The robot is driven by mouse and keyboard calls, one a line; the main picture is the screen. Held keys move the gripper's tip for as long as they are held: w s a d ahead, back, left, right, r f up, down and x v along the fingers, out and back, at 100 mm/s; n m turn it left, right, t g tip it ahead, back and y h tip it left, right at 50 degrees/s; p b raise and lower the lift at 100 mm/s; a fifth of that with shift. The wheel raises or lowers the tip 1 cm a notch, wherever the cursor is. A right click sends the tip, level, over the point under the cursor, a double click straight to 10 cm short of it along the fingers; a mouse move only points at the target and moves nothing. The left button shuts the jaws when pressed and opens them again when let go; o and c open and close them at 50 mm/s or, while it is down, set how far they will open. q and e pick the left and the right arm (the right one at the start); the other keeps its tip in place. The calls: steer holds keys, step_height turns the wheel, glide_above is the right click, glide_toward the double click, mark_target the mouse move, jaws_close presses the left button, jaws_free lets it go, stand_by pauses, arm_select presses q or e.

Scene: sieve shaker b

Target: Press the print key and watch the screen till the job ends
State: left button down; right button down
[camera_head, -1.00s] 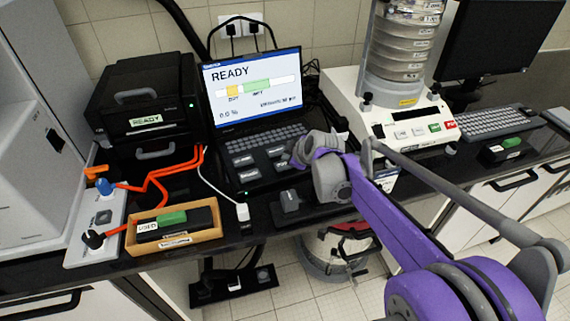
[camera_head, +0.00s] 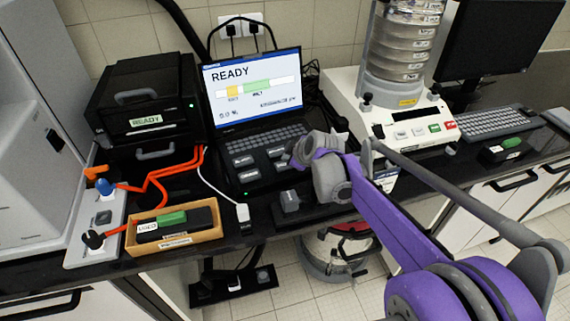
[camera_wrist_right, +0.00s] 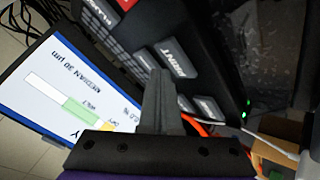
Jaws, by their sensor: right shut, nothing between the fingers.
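The laptop-like unit's screen (camera_head: 251,84) reads READY, with a white bar holding an orange and a green zone and a percentage that looks like 0.0 below it. Large labelled keys (camera_head: 243,160) sit below its keyboard. In the right wrist view the PRINT key (camera_wrist_right: 176,60) is legible, and the screen (camera_wrist_right: 68,98) shows tilted at left. My right gripper (camera_head: 299,153) is shut and empty over the right side of these keys. Its fingertips (camera_wrist_right: 159,76) overlap the edge of the PRINT key in the wrist view; I cannot tell whether they touch it. My left gripper is not in view.
A black box labelled READY (camera_head: 146,100) stands left of the screen. A wooden tray (camera_head: 176,246) holds a block labelled USED. Orange cables (camera_head: 160,184) run nearby. A sieve shaker (camera_head: 398,60) stands at right, beside a keyboard (camera_head: 488,123) and monitor. The bench's front edge is close.

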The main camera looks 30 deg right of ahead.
steer(key=shift+f, duration=0.1)
stand_by(0.5)
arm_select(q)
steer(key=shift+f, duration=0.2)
arm_select(e)
steer(key=shift+f, duration=0.35)
arm_select(q)
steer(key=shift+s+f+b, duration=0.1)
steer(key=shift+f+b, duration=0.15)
steer(key=shift+b, duration=0.15)
arm_select(e)
steer(key=shift+f, duration=0.45)
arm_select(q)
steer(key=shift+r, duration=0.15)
arm_select(e)
steer(key=shift+r, duration=0.1)
arm_select(q)
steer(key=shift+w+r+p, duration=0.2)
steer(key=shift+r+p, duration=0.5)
steer(key=shift+p, duration=0.05)
arm_select(e)
steer(key=shift+r, duration=0.8)
